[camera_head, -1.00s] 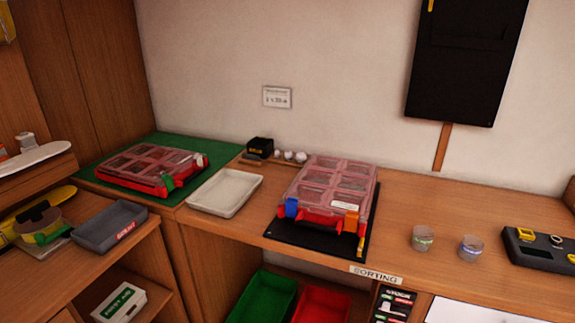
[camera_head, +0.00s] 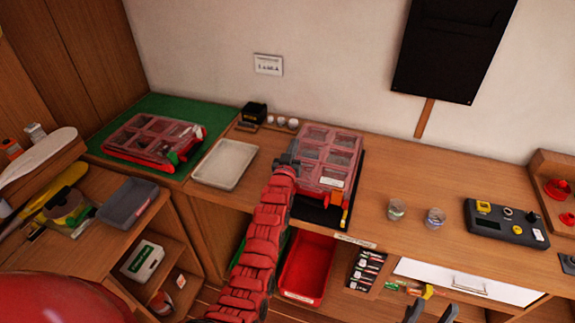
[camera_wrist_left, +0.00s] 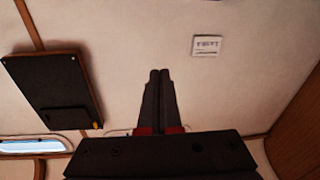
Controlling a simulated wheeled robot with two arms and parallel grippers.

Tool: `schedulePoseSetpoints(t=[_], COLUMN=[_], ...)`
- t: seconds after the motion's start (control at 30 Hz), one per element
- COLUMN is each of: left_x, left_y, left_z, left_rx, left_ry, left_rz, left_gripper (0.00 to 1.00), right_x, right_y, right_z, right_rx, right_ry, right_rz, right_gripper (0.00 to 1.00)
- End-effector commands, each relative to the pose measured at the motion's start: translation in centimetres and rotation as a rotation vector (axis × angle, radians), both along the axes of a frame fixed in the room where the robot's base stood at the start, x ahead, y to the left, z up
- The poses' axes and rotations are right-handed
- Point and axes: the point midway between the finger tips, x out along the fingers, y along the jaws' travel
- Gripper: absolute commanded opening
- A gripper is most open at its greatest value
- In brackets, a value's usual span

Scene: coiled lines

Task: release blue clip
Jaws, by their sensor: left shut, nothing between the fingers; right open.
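The clear-lidded red case (camera_head: 332,152) stands on a black mat (camera_head: 318,212) on the workbench. Its lid looks closed. My left arm comes up from below, and my left gripper (camera_head: 288,158) is at the case's front left corner, where the blue clip sits. The arm and gripper hide the blue clip, so I cannot tell its state or whether I touch it. The left wrist view shows the left fingers (camera_wrist_left: 158,85) shut together with nothing between them. My right gripper (camera_head: 432,311) is open and empty at the bottom edge, in front of the bench.
Another red case (camera_head: 150,140) lies on a green mat (camera_head: 190,106) at the left. A white tray (camera_head: 226,163) stands between the cases. Two small cups (camera_head: 396,209) and a black device (camera_head: 505,223) are to the right. A red bin (camera_head: 308,268) is below the bench.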

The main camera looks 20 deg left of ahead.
Motion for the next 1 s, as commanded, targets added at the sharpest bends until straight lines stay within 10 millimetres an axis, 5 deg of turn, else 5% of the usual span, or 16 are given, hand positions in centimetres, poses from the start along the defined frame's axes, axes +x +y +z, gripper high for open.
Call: schedulePoseSetpoints(t=[0.1, 0.3, 0.47, 0.7, 1.0], left_x=[3.3, 4.8, 2.9, -2.1, -4.6], left_y=[-0.2, -0.8, -0.8, 0.0, 0.5], left_z=[-0.4, -0.8, 0.2, 2.5, 3.4], left_rx=[-0.012, -0.009, 0.015, 0.057, 0.071], left_ry=[0.199, 0.554, 0.835, 1.159, 1.279], left_rz=[-0.035, -0.099, -0.141, -0.16, -0.159], left_gripper=[0.0, 0.0, 0.0, 0.0, 0.0], right_x=[0.0, 0.0, 0.0, 0.0, 0.0], right_y=[0.0, 0.0, 0.0, 0.0, 0.0], right_z=[0.0, 0.0, 0.0, 0.0, 0.0], right_rx=[0.0, 0.0, 0.0, 0.0, 0.0], right_ry=[0.0, 0.0, 0.0, 0.0, 0.0], right_rz=[0.0, 0.0, 0.0, 0.0, 0.0], right_gripper=[0.5, 0.5, 0.5, 0.5, 0.5])
